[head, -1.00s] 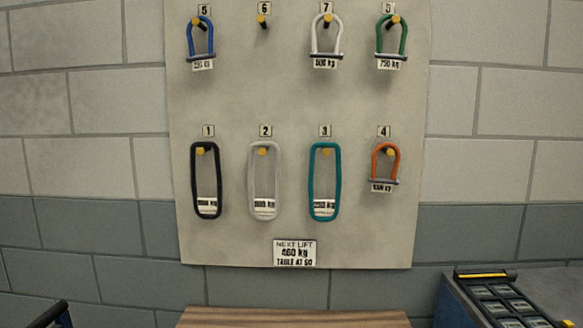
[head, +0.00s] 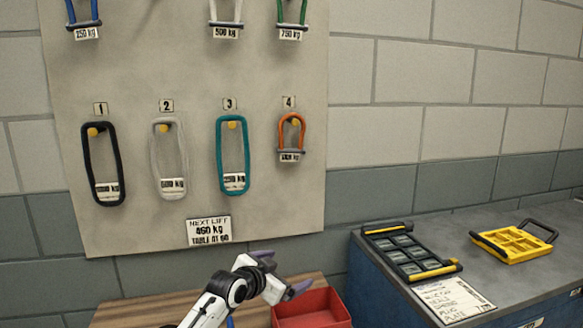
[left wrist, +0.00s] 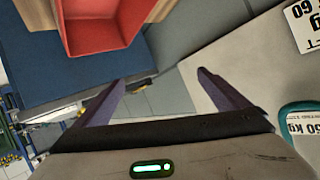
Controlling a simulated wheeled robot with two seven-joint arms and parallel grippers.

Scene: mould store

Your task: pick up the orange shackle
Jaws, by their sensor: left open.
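The orange shackle (head: 291,128) hangs on the peg under number 4 on the pegboard, in the head view. A small white weight label hangs at its lower end, too small to read surely. My left gripper (head: 282,271) is open and empty, below the board and well below the shackle, apart from it. In the left wrist view the two purple fingers of my left gripper (left wrist: 161,79) stand apart with nothing between them. The shackle does not show in that view. My right gripper is not in view.
A teal sling (head: 219,155), grey sling (head: 155,160) and black sling (head: 87,165) hang left of the shackle. A sign (head: 209,231) reads 460 kg. A red bin (head: 335,321) sits below. A counter (head: 520,285) with a dark mould tray (head: 398,243) and yellow mould (head: 512,243) stands right.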

